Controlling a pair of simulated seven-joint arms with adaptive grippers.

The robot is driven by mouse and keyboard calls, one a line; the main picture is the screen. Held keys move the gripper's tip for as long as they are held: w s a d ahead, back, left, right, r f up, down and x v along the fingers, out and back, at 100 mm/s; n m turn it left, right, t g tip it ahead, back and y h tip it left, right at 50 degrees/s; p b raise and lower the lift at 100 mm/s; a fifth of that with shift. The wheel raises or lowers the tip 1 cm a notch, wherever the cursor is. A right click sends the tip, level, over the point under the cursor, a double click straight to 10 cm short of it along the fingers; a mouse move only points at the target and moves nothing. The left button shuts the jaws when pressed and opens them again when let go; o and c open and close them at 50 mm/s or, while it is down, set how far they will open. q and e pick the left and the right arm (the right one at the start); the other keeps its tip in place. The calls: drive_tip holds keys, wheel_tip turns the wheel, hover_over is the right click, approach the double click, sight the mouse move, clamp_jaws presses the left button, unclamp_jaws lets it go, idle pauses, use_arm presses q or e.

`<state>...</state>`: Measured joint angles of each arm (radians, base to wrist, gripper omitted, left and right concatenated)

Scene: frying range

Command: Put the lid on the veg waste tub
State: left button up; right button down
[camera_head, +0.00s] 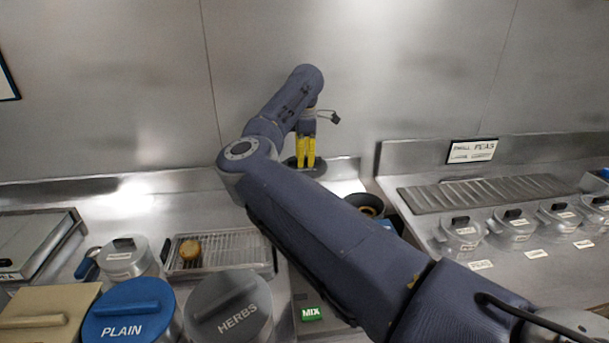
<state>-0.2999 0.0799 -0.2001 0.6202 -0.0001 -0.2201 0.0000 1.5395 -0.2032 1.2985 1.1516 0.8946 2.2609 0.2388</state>
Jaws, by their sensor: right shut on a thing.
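My right gripper (306,163) has yellow fingers pointing down near the back wall. It is shut on a dark round lid (319,171), which it holds near the back edge of the counter. The fingers cover part of the lid. A dark, round, open container (370,203) stands to the right of the lid, with something brownish inside. My right arm hides much of its near side. No label on it can be read, so I cannot tell surely that it is the veg waste tub. My left gripper is not in view.
Lidded tubs marked PLAIN (128,312) and HERBS (230,310) stand in front. A wire rack tray (222,252) holds a round brown item (190,249). Several lidded pots, including one silver pot (460,235), line the right counter beside a ribbed tray (485,192). A green MIX label (311,314) lies in front.

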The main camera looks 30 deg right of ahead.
drive_tip(key=shift+r, duration=0.7)
drive_tip(key=s+d+f+m, duration=0.4)
drive_tip(key=s+d+m, duration=0.2)
drive_tip(key=s+d, duration=0.75)
drive_tip(key=shift+s+a+f, duration=0.1)
drive_tip(key=shift+s+f, duration=0.05)
drive_tip(key=shift+f, duration=0.95)
drive_tip(key=shift+s+a+f, duration=0.1)
drive_tip(key=shift+f, duration=1)
drive_tip(key=shift+s+a+f, duration=0.1)
drive_tip(key=shift+s+f, duration=0.05)
drive_tip(key=shift+f, duration=0.95)
drive_tip(key=shift+f, duration=0.3)
drive_tip(key=c, duration=1.4)
unclamp_jaws()
drive_tip(key=shift+c, duration=0.2)
